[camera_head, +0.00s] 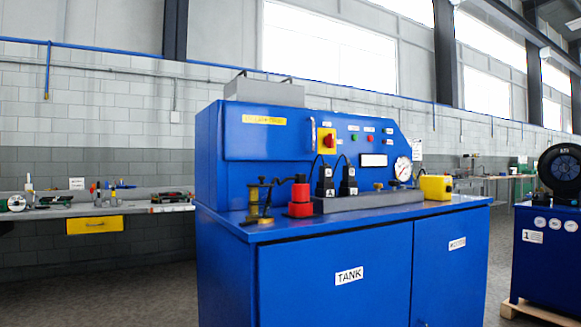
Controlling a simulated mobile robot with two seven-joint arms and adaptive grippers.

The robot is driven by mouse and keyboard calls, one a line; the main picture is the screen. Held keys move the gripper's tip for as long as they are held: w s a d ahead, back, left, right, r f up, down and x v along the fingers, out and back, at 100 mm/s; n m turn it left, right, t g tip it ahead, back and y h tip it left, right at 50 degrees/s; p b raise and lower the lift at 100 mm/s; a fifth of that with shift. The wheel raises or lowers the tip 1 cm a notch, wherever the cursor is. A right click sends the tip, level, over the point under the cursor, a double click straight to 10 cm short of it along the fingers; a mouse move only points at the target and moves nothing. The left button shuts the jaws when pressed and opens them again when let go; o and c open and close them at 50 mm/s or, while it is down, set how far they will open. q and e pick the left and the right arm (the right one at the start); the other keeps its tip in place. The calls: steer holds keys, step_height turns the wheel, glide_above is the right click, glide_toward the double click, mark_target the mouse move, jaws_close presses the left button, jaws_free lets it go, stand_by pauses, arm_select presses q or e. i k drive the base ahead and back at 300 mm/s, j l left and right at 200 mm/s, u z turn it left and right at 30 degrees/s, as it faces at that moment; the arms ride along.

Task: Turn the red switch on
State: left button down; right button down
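The red switch (327,140) sits on a yellow plate on the upright front panel of the blue machine (240,150). It is small here, and I cannot tell whether it is on or off. Small round buttons, among them a green one (355,137) and red ones, are to the right of it on the same panel. Neither of my grippers shows in the head view.
The cabinet marked TANK (335,295) juts out below the panel. A red fitting (300,200), black parts (348,181), a brass piece (254,205) and a yellow block (436,187) stand on its top. A workbench (40,211) is at left; floor (130,290) before it looks clear.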

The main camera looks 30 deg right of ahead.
mark_target(329, 140)
steer(key=z, duration=0.25)
steer(key=i+l+z, duration=0.15)
steer(key=l+z, duration=0.25)
steer(key=i+l+z, duration=0.15)
steer(key=z, duration=0.3)
steer(key=i+l+z, duration=0.15)
steer(key=z, duration=0.25)
steer(key=i, duration=0.05)
